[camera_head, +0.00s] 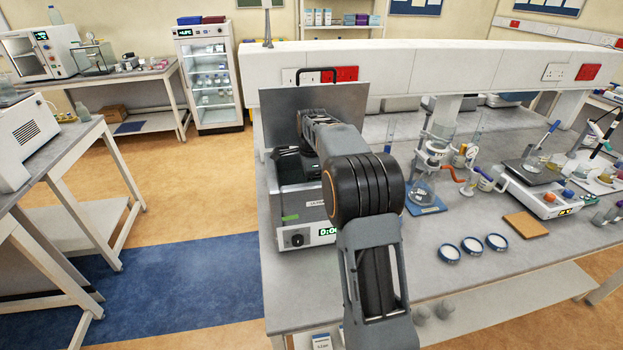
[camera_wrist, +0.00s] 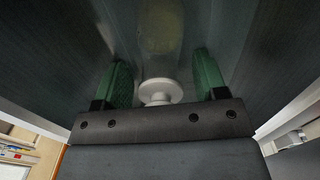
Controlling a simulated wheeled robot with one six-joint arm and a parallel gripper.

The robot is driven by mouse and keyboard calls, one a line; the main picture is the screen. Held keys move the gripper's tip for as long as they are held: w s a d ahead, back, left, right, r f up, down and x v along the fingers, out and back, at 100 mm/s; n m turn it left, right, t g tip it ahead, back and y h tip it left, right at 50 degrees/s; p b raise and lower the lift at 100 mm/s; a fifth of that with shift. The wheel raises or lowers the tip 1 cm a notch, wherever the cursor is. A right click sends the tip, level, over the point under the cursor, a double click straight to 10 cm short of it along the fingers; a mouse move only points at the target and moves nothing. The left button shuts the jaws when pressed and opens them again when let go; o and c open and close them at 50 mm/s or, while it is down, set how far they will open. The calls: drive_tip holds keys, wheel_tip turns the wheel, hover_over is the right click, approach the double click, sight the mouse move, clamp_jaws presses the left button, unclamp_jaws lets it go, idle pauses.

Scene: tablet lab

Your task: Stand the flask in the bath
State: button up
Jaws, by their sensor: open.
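The bath (camera_head: 310,204) is a metal box with a knob and a green display, at the near left of the bench. Its lid (camera_head: 340,112) stands open behind it. In the wrist view, my gripper (camera_wrist: 161,72) is over the bath's dark interior, its two green fingers apart. A pale round flask top (camera_wrist: 160,90) shows between the fingers, with a gap on each side. A faint yellowish patch beyond it looks like the flask's body, inside the bath. In the head view my arm hides the flask and most of the gripper.
Right of the bath stand a clamp stand with glassware on a blue base (camera_head: 427,206), several round dishes (camera_head: 473,246), a brown mat (camera_head: 526,225) and a balance (camera_head: 540,190). A white service ledge (camera_head: 430,68) runs behind. The bench front right of my arm is fairly clear.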

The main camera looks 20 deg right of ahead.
drive_tip(key=shift+r, duration=0.1)
wheel_tip(320, 180, up, 11)
drive_tip(key=shift+r+p, duration=0.1)
drive_tip(key=shift+p, duration=0.25)
drive_tip(key=shift+r, duration=0.4)
drive_tip(key=shift+s+a+r, duration=0.1)
drive_tip(key=s+a+r+n+t, duration=0.1)
drive_tip(key=s+a+n, duration=0.2)
drive_tip(key=s+n, duration=0.25)
drive_tip(key=s+a+n+t, duration=0.1)
drive_tip(key=s+a+n, duration=0.3)
drive_tip(key=s, duration=0.3)
drive_tip(key=s+a+f+n+t, duration=0.2)
drive_tip(key=s+f+n, duration=0.7)
drive_tip(key=s, duration=0.5)
drive_tip(key=shift+s+a+f+n+t, duration=0.25)
drive_tip(key=shift+a+f+n+t, duration=0.1)
drive_tip(key=shift+a+n, duration=0.45)
drive_tip(key=shift+d, duration=0.1)
